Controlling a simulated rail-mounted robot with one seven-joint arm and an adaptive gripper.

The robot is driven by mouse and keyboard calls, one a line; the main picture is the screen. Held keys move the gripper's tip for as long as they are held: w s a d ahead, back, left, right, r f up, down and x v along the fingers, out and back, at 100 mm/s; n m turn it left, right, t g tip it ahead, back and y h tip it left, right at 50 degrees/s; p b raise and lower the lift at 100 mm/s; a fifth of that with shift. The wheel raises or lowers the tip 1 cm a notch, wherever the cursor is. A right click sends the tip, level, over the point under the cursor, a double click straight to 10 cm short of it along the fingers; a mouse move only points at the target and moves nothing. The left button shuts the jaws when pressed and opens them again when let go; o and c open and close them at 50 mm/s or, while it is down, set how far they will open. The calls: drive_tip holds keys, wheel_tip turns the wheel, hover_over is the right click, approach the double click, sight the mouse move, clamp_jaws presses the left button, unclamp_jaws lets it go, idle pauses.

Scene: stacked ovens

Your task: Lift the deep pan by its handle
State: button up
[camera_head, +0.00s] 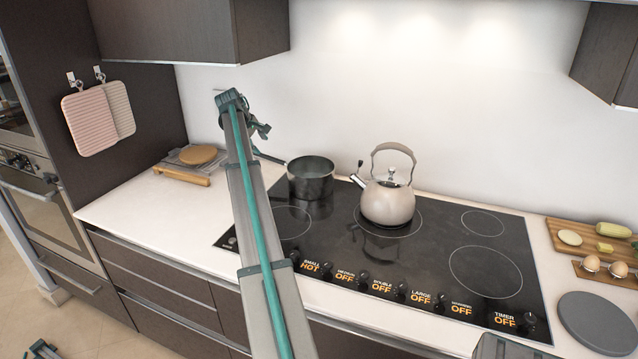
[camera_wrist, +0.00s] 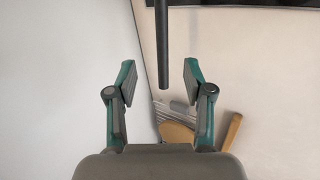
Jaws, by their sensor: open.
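The deep pan (camera_head: 311,178) is a dark metal pot standing upright at the back left of the black cooktop. Its dark handle (camera_head: 268,156) points left and is partly hidden behind my arm. My gripper (camera_head: 261,130) is open and appears above the handle's end, though my arm hides part of this area. In the wrist view the dark handle (camera_wrist: 163,50) comes in from the top and ends between the two open fingers of my gripper (camera_wrist: 160,77). Clear gaps show on both sides; I cannot tell its depth relative to the fingers.
A beige kettle (camera_head: 388,200) stands right of the pan on the cooktop (camera_head: 330,235). Wooden boards (camera_head: 182,176) lie on the counter at the left. The wall (camera_head: 340,90) rises close behind. An upper cabinet (camera_head: 190,30) hangs at upper left.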

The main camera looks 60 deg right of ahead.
sight(269, 156)
drive_tip(key=p+x, duration=0.1)
drive_tip(key=x, duration=0.4)
drive_tip(key=shift+p+x, duration=0.95)
drive_tip(key=shift+x, duration=1.85)
drive_tip(key=shift+s+a, duration=0.15)
drive_tip(key=shift+s, duration=0.05)
clamp_jaws()
